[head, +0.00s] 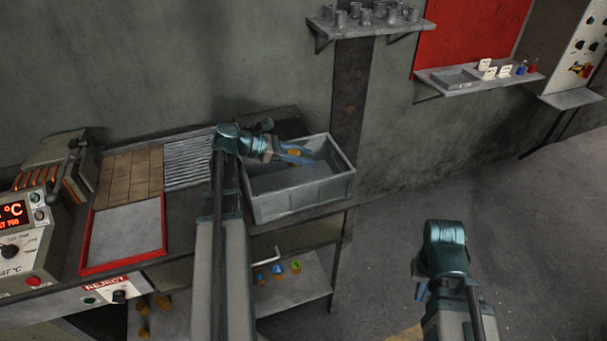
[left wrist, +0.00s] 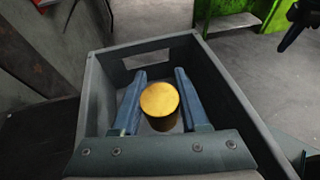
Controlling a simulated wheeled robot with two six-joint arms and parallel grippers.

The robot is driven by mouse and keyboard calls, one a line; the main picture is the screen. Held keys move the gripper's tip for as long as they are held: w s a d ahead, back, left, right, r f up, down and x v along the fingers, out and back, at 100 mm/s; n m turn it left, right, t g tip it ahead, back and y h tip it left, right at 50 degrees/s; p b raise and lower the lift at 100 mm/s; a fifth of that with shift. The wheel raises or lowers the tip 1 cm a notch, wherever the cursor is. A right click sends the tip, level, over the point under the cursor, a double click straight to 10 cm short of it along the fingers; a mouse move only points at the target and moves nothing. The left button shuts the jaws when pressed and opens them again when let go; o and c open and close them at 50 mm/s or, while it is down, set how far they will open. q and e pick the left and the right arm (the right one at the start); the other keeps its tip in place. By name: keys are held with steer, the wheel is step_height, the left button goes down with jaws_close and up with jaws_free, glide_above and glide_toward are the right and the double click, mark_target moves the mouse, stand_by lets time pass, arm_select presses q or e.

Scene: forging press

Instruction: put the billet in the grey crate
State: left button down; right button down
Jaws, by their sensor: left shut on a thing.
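The grey crate (head: 300,196) stands at the right end of the bench, open at the top; its walls also show around my gripper in the left wrist view (left wrist: 232,75). My left gripper (head: 297,154) reaches over the crate from the left. The billet (left wrist: 159,100), a short golden-orange cylinder, is between its two blue fingers, and the gripper is shut on it. The billet also shows in the head view (head: 294,152), within the crate's outline. I cannot tell how far it is above the crate floor.
Left of the crate are a ribbed grey plate (head: 188,160), a tan tiled surface (head: 130,178) and a red-rimmed tray (head: 124,268). A control box (head: 28,240) stands at far left. Wall shelves hang above. Open floor lies to the right.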

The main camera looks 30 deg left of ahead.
arm_select(q)
steer(key=shift+f, duration=0.1)
step_height(320, 180, down, 4)
steer(key=b, duration=0.3)
steer(key=shift+r+b, duration=0.25)
steer(key=shift+b, duration=0.05)
steer(key=shift+f+b, duration=0.5)
steer(key=shift+f, duration=0.05)
steer(key=shift+f, duration=0.1)
steer(key=shift+c, duration=2.1)
jaws_free()
